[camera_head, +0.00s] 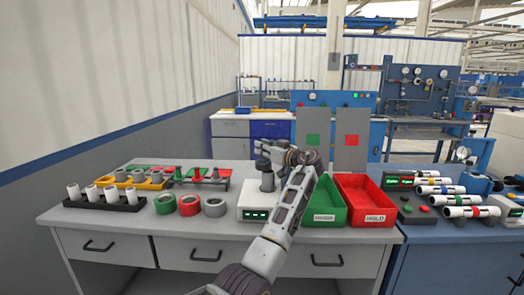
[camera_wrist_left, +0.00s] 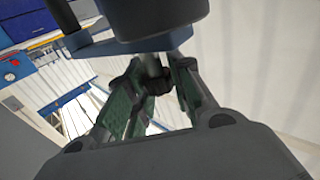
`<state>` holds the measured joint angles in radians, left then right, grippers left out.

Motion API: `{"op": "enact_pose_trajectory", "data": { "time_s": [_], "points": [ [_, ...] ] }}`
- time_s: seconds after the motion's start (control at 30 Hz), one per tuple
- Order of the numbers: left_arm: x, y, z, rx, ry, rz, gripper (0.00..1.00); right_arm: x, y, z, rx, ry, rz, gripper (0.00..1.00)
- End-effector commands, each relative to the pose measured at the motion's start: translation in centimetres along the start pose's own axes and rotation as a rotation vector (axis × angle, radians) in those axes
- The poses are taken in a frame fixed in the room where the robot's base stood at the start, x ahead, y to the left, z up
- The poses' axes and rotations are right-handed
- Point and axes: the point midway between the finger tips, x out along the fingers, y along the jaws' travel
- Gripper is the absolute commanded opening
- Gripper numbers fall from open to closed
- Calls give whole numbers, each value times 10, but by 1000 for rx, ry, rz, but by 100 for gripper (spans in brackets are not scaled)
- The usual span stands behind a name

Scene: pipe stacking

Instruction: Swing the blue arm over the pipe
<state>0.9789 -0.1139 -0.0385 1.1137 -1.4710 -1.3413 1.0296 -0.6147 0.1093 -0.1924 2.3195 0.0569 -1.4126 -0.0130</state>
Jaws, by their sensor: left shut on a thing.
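My left gripper (camera_head: 268,152) is at the top of a grey upright part (camera_head: 267,181) on a white station with a green display (camera_head: 255,214). The wrist view shows the blue arm (camera_wrist_left: 150,42) as a blue bar with a dark round body (camera_wrist_left: 155,12) over it. My left gripper's fingers (camera_wrist_left: 153,75) are shut around a thin grey post below the blue bar. In the head view my gripper and wrist mostly hide the blue arm. I cannot tell which part on the station is the pipe. My right gripper is in neither view.
Green, red and grey rings (camera_head: 189,205) lie beside the station. A green bin (camera_head: 325,205) and a red bin (camera_head: 364,200) stand to the right. More banded pipes (camera_head: 440,189) lie at far right.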

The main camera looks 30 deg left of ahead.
Motion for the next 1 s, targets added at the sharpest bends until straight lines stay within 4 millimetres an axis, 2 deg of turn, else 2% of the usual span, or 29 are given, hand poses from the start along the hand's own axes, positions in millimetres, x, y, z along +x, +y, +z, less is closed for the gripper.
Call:
{"op": "enact_pose_trajectory", "data": {
  "time_s": [0.4,0.67,0.7,0.87,1.0],
  "points": [
    [-2,2,-2,-1,2,-36,0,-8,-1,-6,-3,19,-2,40],
    [-2,2,-2,-1,2,-36,0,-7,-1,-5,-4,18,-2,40],
    [-2,2,-2,-1,2,-36,23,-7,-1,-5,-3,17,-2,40],
    [-2,2,-1,-1,1,-36,44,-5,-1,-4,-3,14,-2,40],
    [-2,2,-1,0,1,-36,45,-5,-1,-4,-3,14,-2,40]
  ]
}}
